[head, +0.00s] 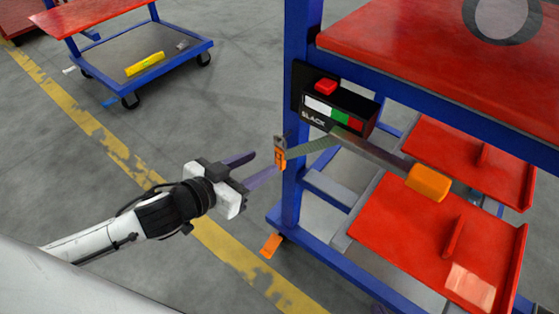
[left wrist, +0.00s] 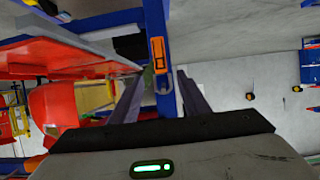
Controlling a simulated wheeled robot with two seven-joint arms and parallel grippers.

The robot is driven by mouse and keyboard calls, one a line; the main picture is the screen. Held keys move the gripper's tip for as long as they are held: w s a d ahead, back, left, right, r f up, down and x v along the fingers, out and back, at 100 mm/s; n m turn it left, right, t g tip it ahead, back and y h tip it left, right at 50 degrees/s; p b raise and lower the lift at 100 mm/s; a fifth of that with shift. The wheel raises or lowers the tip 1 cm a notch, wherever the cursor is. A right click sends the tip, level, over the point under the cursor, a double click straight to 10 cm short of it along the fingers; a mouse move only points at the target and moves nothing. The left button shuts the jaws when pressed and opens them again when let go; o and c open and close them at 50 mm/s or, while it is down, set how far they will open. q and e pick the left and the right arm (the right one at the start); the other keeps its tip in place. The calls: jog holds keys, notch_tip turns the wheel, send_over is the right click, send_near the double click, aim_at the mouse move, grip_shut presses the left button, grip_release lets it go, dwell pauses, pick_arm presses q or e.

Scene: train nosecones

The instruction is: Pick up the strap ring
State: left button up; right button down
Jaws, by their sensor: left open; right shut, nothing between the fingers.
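The strap ring (head: 280,157), a small orange fitting with a grey metal part, sits against the blue post of the rack at the end of a greenish strap (head: 312,149). In the left wrist view, the orange fitting (left wrist: 158,54) is upright on the blue post, just beyond the fingertips, with a curved metal piece (left wrist: 164,85) below it. My left gripper (head: 262,165) is open and empty, its fingers pointing at the ring from the left. In the left wrist view, my left gripper's fingers (left wrist: 162,80) stand either side of the post. My right gripper is not seen.
A black box (head: 340,108) marked "SLACK" with a red button is fixed to the rack. Red shelves (head: 400,238) and an orange block (head: 428,183) are to the right. A blue cart (head: 160,58) stands at upper left.

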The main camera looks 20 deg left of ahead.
aim_at(278, 156)
pick_arm(q)
jog(key=x, duration=0.4)
jog(key=shift+w, duration=0.2)
jog(key=shift+f+b+x, duration=0.15)
jog(key=shift+b+x, duration=0.3)
jog(key=shift+x, duration=0.95)
jog(key=shift+f+b+x, duration=0.2)
jog(key=shift+b+x, duration=0.25)
jog(key=shift+x, duration=0.95)
jog(key=shift+s, duration=0.2)
jog(key=shift+c, duration=0.2)
grip_shut()
